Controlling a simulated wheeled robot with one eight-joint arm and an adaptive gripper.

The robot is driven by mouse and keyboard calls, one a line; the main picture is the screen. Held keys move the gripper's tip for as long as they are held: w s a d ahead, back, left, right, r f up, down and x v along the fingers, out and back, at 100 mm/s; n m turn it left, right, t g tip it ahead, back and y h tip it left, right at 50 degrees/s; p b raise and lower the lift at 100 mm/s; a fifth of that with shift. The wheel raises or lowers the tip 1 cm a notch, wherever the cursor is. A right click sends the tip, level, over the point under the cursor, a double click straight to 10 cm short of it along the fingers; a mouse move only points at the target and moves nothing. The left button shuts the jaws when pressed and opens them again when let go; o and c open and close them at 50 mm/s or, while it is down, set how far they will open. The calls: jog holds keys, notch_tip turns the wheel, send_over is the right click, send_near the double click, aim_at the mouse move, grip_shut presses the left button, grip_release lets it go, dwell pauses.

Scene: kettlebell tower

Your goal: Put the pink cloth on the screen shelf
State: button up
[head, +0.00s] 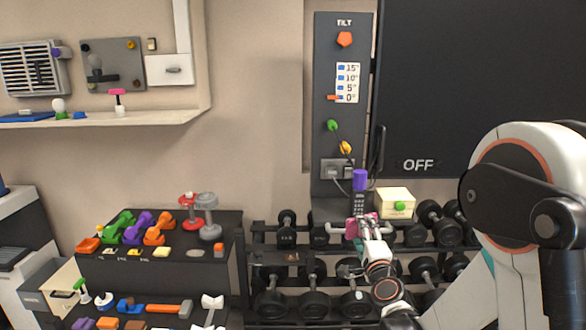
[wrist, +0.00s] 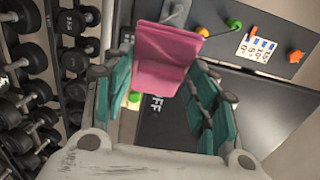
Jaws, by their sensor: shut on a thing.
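My gripper (head: 365,228) is shut on the pink cloth (head: 351,229), in front of the dark ledge (head: 326,208) under the tilt panel and black screen (head: 470,85). I take this ledge for the screen shelf. In the wrist view, the cloth (wrist: 163,62) is a folded pink piece between the teal fingers of my gripper (wrist: 160,85). Whether the cloth touches the ledge, I cannot tell. A dark remote (head: 358,204), a purple object (head: 360,180) and a cream box (head: 395,203) with a green button are just behind and beside the gripper.
A rack of black dumbbells (head: 312,272) stands below the ledge. At left, a dark stepped stand (head: 165,270) holds coloured dumbbells and small tools. A wall shelf (head: 160,118) is at upper left. Cables hang from the panel's outlet (head: 337,168).

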notch_tip(320, 180, down, 11)
jog(key=b, duration=0.9)
jog(key=shift+r, duration=0.15)
dwell(1.4)
